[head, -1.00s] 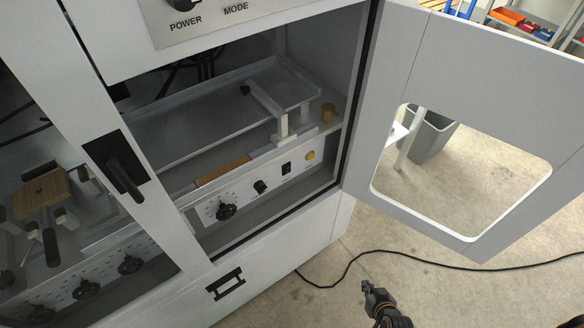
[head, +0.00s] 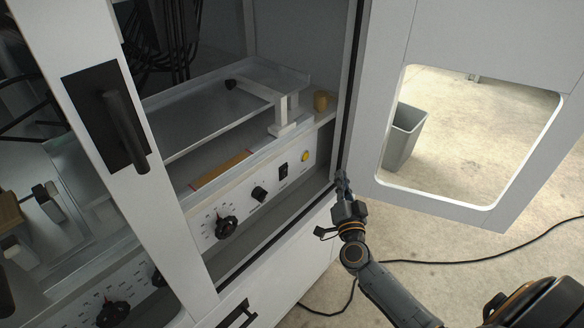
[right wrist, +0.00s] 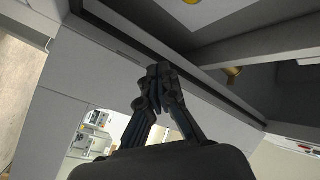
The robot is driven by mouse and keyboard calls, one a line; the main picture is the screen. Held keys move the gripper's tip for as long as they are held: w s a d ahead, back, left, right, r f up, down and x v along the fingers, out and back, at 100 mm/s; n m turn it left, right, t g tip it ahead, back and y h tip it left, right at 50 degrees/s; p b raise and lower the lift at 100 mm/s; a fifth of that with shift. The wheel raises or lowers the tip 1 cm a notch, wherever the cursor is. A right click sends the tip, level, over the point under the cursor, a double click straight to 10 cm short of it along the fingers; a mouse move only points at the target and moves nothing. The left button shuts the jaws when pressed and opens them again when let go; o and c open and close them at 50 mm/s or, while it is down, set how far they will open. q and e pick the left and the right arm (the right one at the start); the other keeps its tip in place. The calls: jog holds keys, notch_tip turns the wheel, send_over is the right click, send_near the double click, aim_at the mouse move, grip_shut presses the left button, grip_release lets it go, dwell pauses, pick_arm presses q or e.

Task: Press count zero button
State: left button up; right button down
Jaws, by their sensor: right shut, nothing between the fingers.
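A round yellow button (head: 305,156) sits at the right end of the white control panel inside the open machine; its label is too small to read. My left gripper is not in view.
The panel also has a black rocker switch (head: 283,170), a small black knob (head: 259,194) and a larger dial (head: 227,227). A brass-coloured cylinder (head: 321,101) stands above the button. The open door (head: 393,190) is at the right, with a grey bin (head: 404,138) beyond.

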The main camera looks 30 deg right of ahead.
aim_at(305, 157)
jog(key=shift+d, duration=0.1)
